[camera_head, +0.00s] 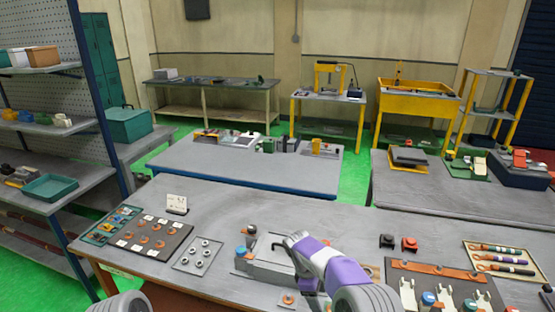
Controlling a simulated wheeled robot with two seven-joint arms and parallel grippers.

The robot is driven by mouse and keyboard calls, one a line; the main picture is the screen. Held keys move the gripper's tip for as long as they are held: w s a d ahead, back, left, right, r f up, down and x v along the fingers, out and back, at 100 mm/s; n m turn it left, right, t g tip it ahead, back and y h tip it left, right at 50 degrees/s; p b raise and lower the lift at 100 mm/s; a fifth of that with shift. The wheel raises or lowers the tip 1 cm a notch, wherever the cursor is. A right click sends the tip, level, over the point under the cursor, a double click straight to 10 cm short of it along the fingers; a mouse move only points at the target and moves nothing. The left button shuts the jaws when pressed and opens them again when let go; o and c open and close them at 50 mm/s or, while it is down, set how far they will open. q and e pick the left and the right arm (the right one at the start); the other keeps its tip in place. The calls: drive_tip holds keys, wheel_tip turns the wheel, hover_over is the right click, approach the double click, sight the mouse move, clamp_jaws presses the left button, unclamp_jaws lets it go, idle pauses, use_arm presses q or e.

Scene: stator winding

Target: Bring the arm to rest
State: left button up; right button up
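My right arm (340,268), white and purple, reaches in from the bottom, right of centre. Its gripper (290,241) is small and dark at the arm's far end, above a grey block-like fixture (262,270) on the near bench. I cannot tell whether its fingers are apart or hold anything. The arm hides part of the fixture. A grey rounded part of my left arm (118,303) shows at the bottom left edge; its gripper is out of view.
The near bench (225,205) carries a dark tray with orange rings (150,238), a plate of small metal parts (198,254), a small white card (177,203), a brown-edged tool tray (500,262) and an orange strip rack (432,270). Bare bench lies behind my gripper.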

drive_tip(key=s+a+f+m+y+b, duration=0.1)
drive_tip(key=s+f+m+y+b, duration=0.3)
drive_tip(key=f, duration=0.7)
drive_tip(key=s+a+f+m+y, duration=0.1)
drive_tip(key=s+f+m, duration=0.1)
drive_tip(key=s+f, duration=0.6)
use_arm(q)
wheel_tip(320, 180, down, 8)
drive_tip(key=w+b, duration=0.1)
drive_tip(key=b, duration=0.2)
drive_tip(key=shift+w, duration=0.15)
use_arm(e)
drive_tip(key=s+f+m+t+y, duration=0.1)
drive_tip(key=s+f+m, duration=0.3)
drive_tip(key=s, duration=0.3)
drive_tip(key=s+f+m+t+y, duration=0.1)
drive_tip(key=s+f+m+y, duration=0.1)
drive_tip(key=s+f+m, duration=0.3)
drive_tip(key=shift+s+a+m, duration=0.3)
drive_tip(key=shift+s+m, duration=0.7)
drive_tip(key=shift+s, duration=0.7)
use_arm(q)
drive_tip(key=shift+r, duration=0.1)
